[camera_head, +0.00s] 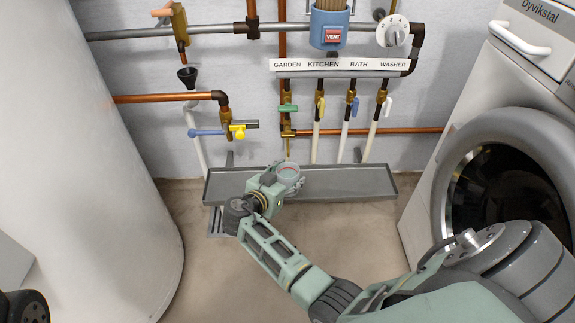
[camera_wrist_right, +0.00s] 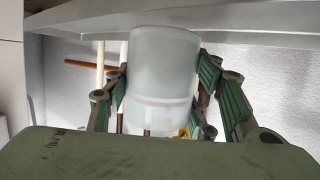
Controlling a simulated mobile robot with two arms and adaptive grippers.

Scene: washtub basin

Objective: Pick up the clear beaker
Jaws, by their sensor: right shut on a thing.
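The clear beaker (camera_head: 287,173) is at my right gripper (camera_head: 283,182), over the left-middle part of the grey tray (camera_head: 350,183) in the head view. In the right wrist view the beaker (camera_wrist_right: 163,75) looks frosted and pale, with a faint pinkish line near one end. The green fingers of my right gripper (camera_wrist_right: 163,82) close on its two sides. The gripper hides part of the beaker in the head view. I cannot tell whether the beaker touches the tray. My left gripper is not in view.
Pipes with coloured valves (camera_head: 288,108) run along the wall behind the tray. A washer (camera_head: 440,185) stands at the right and a large white tank (camera_head: 90,170) at the left. The tray's right part and the floor (camera_head: 215,275) in front look clear.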

